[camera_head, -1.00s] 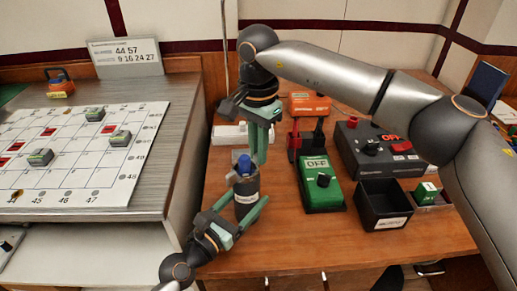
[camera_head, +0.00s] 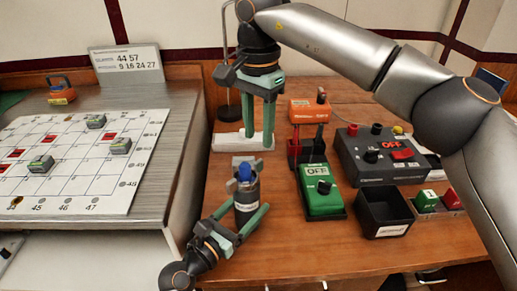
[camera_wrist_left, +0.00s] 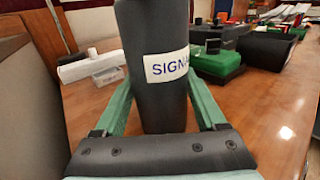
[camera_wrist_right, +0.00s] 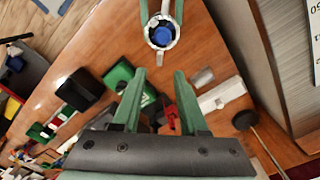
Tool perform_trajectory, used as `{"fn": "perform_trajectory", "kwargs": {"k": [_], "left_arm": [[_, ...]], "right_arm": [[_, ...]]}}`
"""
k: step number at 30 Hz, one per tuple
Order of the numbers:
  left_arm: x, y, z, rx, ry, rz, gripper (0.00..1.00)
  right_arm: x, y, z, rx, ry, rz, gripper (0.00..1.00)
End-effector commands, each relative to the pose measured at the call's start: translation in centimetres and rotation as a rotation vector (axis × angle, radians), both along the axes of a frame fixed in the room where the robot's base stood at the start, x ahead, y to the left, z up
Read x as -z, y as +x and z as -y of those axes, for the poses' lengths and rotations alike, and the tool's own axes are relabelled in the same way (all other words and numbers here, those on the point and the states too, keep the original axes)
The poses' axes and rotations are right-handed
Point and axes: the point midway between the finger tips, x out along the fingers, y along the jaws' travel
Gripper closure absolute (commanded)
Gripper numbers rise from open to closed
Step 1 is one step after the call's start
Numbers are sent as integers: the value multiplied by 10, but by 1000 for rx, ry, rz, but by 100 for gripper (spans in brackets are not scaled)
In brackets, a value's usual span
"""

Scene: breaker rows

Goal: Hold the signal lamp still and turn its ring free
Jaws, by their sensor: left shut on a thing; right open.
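The signal lamp (camera_head: 246,205) is a dark upright cylinder with a white label and a blue cap. Its body fills the middle of the left wrist view (camera_wrist_left: 155,95), with the label partly readable. My left gripper (camera_head: 250,210) is shut on the lamp body, one finger on each side. A grey ring (camera_head: 233,186) with small lugs surrounds the blue cap; from above in the right wrist view the ring (camera_wrist_right: 153,40) looks pale. My right gripper (camera_head: 259,143) points down, open and empty, behind the lamp and apart from it. I cannot tell whether the ring is loose.
A white block (camera_head: 228,139) is near the right gripper. To the right are a green OFF box (camera_head: 321,200), a dark control box (camera_head: 385,165), a black bin (camera_head: 384,212) and an orange device (camera_head: 309,110). A grid board (camera_head: 70,165) lies on the left desk. Wood in front is clear.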

Motion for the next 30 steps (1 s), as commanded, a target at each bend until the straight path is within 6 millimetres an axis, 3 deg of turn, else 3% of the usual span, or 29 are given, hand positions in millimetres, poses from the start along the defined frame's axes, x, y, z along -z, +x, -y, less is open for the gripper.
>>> {"fn": "perform_trajectory", "kwargs": {"k": [3, 9, 28, 29, 30], "left_arm": [[1, 0, 0, 1, 0, -2, 100], [1, 0, 0, 1, 0, -2, 100], [1, 0, 0, 1, 0, -2, 100], [1, 0, 0, 1, 0, -2, 25], [1, 0, 0, 1, 0, -2, 20]], "right_arm": [[-25, 0, -1, 0, 1, 2, 57], [-46, 0, 0, 0, -1, 1, 57], [-50, 0, 0, 0, -1, -1, 57], [-50, 0, 0, 0, -1, -1, 57], [-50, 0, 0, 0, -1, -1, 57]]}}
